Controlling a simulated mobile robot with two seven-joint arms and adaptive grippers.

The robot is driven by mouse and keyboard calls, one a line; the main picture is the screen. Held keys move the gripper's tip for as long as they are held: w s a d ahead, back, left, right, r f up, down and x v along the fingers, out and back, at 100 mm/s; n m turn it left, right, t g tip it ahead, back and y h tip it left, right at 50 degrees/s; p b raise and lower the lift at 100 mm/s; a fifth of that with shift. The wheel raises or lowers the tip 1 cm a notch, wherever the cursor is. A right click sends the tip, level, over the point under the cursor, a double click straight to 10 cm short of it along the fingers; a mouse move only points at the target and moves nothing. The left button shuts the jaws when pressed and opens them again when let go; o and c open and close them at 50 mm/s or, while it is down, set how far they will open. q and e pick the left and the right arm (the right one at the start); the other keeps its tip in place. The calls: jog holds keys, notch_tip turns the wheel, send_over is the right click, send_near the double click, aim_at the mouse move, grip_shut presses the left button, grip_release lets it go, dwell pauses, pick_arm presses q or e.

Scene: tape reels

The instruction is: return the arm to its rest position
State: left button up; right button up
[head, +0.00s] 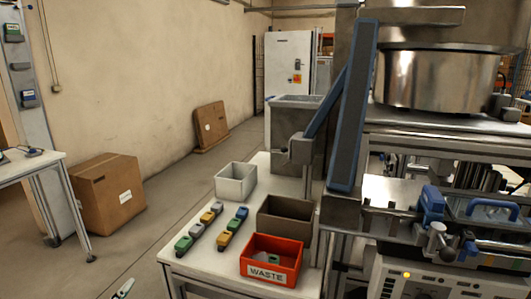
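Two rows of small tape reels or blocks in green, yellow and grey (225,239) lie on the white table (205,272). A red bin (270,274) labelled WASTE stands at the table's front right and has a small greyish-green thing in it.
A light grey bin (236,182) and a brown-grey bin (285,219) stand on the table. A machine with blue handles (432,203) fills the right side.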

pick_arm(q)
jog(key=s+a+f+g+y, duration=0.1)
jog(key=s+a+f+g, duration=0.35)
jog(key=s+f, duration=0.4)
jog(key=s+a+f+g+y, duration=0.1)
jog(key=s+a+f+g, duration=0.35)
jog(key=s+f, duration=0.45)
jog(key=d+f+n+t+h, duration=0.2)
jog(key=d+f, duration=0.3)
jog(key=d, duration=0.3)
jog(key=d+f+n+t+h+p, duration=0.1)
jog(key=d+f+t+h, duration=0.1)
jog(key=d+f+h, duration=0.3)
jog(key=shift+w+d+f+n+t, duration=0.3)
jog(key=shift+w+d+n, duration=0.1)
jog(key=shift+d, duration=1.15)
